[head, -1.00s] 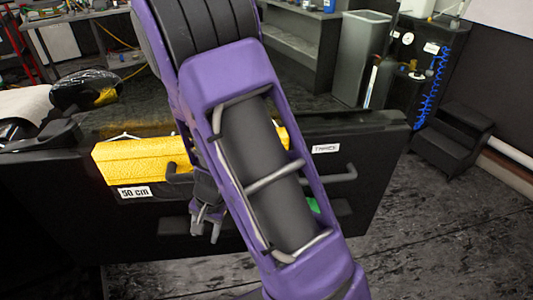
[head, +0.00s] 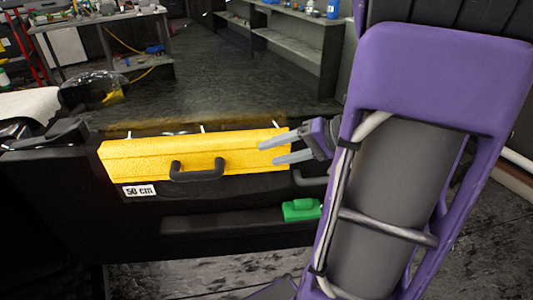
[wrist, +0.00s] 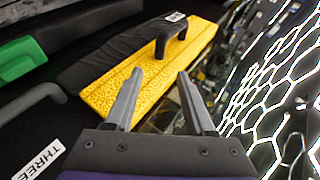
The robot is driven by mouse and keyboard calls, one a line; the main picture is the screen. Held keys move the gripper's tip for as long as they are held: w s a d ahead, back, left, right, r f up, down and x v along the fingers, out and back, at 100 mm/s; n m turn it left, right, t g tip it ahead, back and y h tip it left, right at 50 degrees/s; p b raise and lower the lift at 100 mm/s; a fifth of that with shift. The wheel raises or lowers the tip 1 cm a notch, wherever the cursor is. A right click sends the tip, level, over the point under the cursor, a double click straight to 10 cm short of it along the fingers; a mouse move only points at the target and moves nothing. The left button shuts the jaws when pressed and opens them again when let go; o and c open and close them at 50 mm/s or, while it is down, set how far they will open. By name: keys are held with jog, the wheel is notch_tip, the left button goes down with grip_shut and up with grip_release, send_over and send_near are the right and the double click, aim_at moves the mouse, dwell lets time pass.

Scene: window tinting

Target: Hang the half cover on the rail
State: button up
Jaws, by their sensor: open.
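A yellow cover (head: 220,150) with a black handle (head: 197,172) lies along the top edge of a black door-like panel (head: 60,210). I take it for the half cover, though no name shows on it. White hook-like tips show along its upper edge. No separate rail is clearly visible. My gripper (head: 267,152) is open at the cover's right end, its fingers pointing left. In the wrist view, the open fingers (wrist: 160,73) reach toward the yellow cover (wrist: 110,95) with nothing held. Whether they touch it is unclear. The handle (wrist: 170,38) is farther off.
A green block (head: 301,210) sits on the black ledge at right. A "THREE" label (wrist: 38,160) and a grey handle (wrist: 35,108) show in the wrist view. A workbench (head: 95,18) stands behind.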

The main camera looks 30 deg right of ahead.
aim_at(221, 166)
jog(key=b+x, duration=0.1)
jog(key=x, duration=1.6)
jog(key=shift+w+a, duration=0.1)
jog(key=shift+w, duration=0.05)
grip_shut()
jog(key=shift+r, duration=0.15)
dwell(0.8)
jog(key=shift+r+p, duration=0.5)
jog(key=shift+r, duration=0.8)
jog(key=s+a+b, duration=0.3)
jog(key=s, duration=0.4)
jog(key=shift+s, duration=0.2)
dwell(0.3)
